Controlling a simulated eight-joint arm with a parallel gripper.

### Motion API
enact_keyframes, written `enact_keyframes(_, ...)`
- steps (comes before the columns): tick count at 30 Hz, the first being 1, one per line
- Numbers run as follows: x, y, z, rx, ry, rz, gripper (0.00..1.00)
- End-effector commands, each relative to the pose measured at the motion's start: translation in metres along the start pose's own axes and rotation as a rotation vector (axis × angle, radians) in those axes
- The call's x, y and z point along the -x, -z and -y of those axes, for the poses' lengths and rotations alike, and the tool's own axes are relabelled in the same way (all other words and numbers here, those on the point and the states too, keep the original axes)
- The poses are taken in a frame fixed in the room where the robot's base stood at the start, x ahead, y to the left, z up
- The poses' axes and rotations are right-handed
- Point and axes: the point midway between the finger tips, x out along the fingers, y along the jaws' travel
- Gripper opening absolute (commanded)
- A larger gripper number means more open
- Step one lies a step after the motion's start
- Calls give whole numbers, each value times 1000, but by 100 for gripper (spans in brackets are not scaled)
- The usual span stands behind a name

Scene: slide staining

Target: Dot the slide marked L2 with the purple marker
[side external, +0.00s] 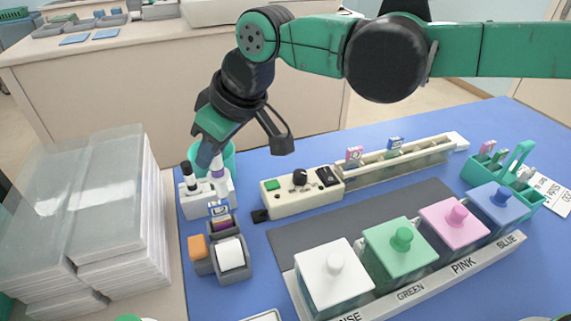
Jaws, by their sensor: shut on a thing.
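My gripper (212,148) is at the left, pointing down over a small white marker stand (208,203). It is shut on the purple marker (217,170), which stands upright with its lower end at the stand; I cannot tell if it is seated or lifted. A black-capped marker (188,178) stands in the stand to its left. No L2 mark is readable.
A teal cup (229,157) is behind the stand. A cream control box (302,189) adjoins the long rack (405,165). Lidded jars in white (334,278), green, pink and blue line the front. A green carrier (515,190) is right. Tall stacks (85,220) are left.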

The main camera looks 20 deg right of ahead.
Motion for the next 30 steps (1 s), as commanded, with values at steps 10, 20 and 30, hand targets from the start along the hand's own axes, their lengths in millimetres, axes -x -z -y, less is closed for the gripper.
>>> enact_keyframes(10, -4, -2, 0, 0, 0, 0, 0)
enact_keyframes(20, -6, -3, 0, 0, 0, 0, 0)
enact_keyframes(30, -7, -4, 0, 0, 0, 1, 0)
